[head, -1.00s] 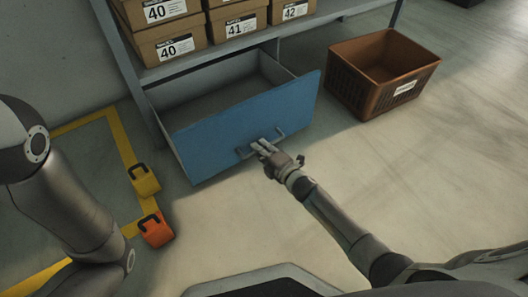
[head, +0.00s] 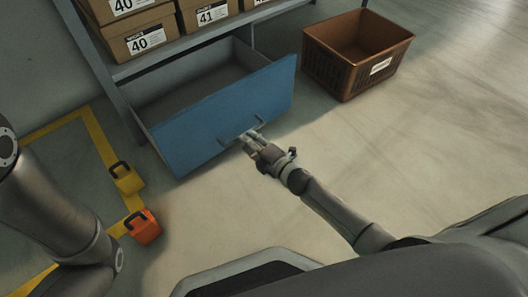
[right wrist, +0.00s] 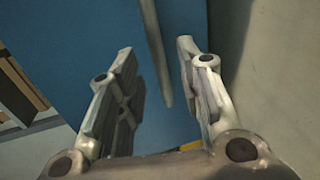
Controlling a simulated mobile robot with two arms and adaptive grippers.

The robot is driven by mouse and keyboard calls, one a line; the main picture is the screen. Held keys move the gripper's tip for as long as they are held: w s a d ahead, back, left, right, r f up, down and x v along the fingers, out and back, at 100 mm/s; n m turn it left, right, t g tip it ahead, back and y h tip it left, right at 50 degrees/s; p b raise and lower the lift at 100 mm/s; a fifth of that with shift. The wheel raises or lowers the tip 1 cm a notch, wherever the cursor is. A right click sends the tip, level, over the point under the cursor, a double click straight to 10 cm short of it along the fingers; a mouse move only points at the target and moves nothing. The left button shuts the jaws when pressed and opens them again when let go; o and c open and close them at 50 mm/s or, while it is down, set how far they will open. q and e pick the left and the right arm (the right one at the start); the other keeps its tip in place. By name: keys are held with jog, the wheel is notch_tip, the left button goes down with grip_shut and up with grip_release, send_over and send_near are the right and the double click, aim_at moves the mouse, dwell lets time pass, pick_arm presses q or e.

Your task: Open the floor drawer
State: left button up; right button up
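The floor drawer (head: 225,118) has a blue front and stands pulled out under the shelf, its inside visible and empty-looking. A bar handle (head: 256,123) is on its front. My right gripper (head: 248,140) is at this handle. In the right wrist view its two fingers (right wrist: 160,100) are spread apart, with the bar of the handle (right wrist: 154,50) between them and the blue front (right wrist: 85,30) behind. The fingers do not visibly clamp the bar. My left arm shows at the left of the head view, but its gripper is out of the picture.
Cardboard shoe boxes (head: 140,41) stand on the shelf above the drawer. A brown crate (head: 340,75) is on the floor right of the drawer. A yellow weight-like object (head: 127,181) and an orange one (head: 145,232) lie by yellow floor tape. The floor in front is otherwise clear.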

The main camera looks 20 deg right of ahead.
jog(key=v, duration=0.7)
jog(key=shift+s, duration=0.35)
jog(key=shift+d, duration=0.1)
